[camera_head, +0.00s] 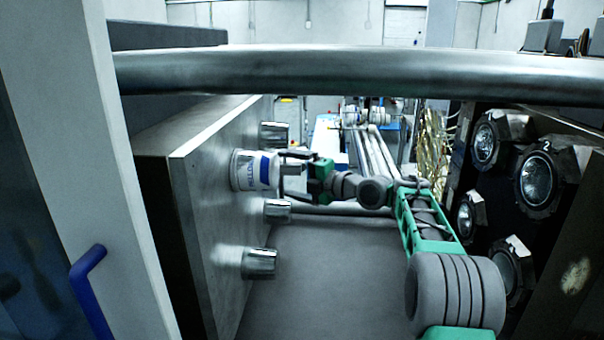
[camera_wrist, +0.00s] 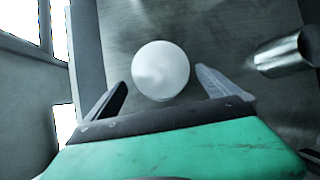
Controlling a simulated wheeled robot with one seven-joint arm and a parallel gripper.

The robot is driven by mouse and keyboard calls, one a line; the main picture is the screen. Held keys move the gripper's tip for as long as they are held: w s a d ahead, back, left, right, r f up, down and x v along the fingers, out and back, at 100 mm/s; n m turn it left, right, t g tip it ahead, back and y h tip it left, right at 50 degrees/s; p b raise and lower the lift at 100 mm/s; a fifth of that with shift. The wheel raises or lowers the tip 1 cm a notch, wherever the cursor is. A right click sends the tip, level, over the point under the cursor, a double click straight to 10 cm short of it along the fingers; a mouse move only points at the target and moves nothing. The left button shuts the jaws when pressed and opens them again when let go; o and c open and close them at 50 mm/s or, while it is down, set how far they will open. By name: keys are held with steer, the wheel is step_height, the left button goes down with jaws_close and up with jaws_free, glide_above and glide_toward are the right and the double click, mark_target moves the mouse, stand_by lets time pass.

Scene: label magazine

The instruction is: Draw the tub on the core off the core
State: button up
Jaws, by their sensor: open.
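The white tub (camera_head: 252,170) with blue lettering sits on its side on a core of the metal mould plate, in the left half of the head view. The tub hides that core. In the wrist view the tub's round white end (camera_wrist: 161,70) faces me, between and a little beyond the two fingertips. My gripper (camera_head: 292,168) is open in front of the tub, and the fingers point at the plate. In the wrist view my gripper (camera_wrist: 160,85) shows a gap on both sides of the tub, and I see no contact.
Bare metal cores stand out from the plate (camera_head: 200,180): one above (camera_head: 274,135), one below (camera_head: 277,211) and one lower (camera_head: 259,263). Another core (camera_wrist: 285,55) is right of the tub in the wrist view. A dark mould half with round cavities (camera_head: 537,182) faces the plate. A bar (camera_head: 350,72) crosses above.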

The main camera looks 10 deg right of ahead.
steer(key=p+x, duration=0.1)
steer(key=x, duration=0.2)
steer(key=shift+w+a, duration=0.25)
steer(key=c, duration=1)
steer(key=shift+o, duration=0.2)
steer(key=b, duration=0.2)
glide_toward(276, 171)
steer(key=w+d, duration=0.3)
steer(key=d, duration=0.4)
steer(key=shift+f, duration=0.3)
stand_by(0.8)
steer(key=shift+d+f, duration=0.1)
steer(key=s+b, duration=1.2)
steer(key=b, duration=0.4)
stand_by(0.6)
